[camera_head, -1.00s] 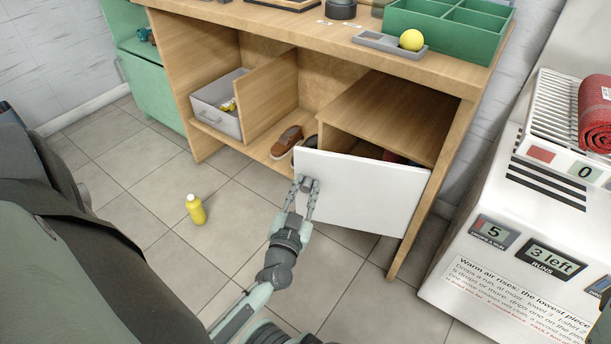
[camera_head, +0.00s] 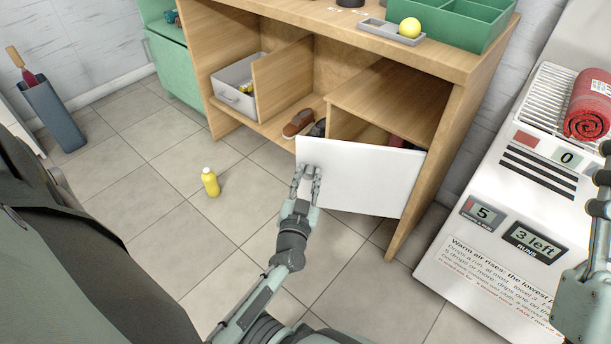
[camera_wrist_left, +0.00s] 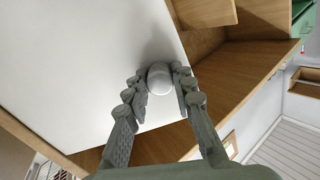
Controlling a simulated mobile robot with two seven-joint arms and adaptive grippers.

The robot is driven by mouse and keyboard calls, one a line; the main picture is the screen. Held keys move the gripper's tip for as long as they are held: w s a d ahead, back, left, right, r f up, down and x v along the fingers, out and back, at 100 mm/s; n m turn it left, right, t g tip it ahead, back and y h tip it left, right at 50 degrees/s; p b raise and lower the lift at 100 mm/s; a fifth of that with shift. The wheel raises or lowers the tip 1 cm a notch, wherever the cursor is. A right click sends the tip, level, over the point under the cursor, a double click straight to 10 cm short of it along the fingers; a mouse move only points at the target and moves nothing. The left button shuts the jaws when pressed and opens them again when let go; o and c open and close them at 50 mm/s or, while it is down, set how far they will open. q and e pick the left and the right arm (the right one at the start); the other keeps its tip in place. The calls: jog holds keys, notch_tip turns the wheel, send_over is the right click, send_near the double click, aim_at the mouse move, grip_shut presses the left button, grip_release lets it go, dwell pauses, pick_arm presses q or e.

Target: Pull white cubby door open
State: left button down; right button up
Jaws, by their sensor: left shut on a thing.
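The white cubby door (camera_head: 365,180) stands partly open at the right end of the wooden bench, its free edge out over the floor. Its right edge is by the bench's right side panel. My left gripper (camera_head: 309,172) is shut on the door's small round grey knob near the free edge. In the left wrist view the fingers sit on both sides of the knob (camera_wrist_left: 159,78), with the white door (camera_wrist_left: 85,60) behind it. Part of my right arm shows at the right edge of the head view; its fingers (camera_head: 604,170) are cut off by the frame.
The wooden bench (camera_head: 460,115) has open cubbies with a grey bin (camera_head: 232,88) and brown shoe (camera_head: 297,122). A yellow bottle (camera_head: 210,183) stands on the floor left of my left arm. A white machine (camera_head: 480,260) stands at right. Tiled floor before the door is clear.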

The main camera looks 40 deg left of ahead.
pick_arm(q)
jog(key=shift+r, duration=0.1)
jog(key=c, duration=1.3)
grip_release()
jog(key=shift+o, duration=0.2)
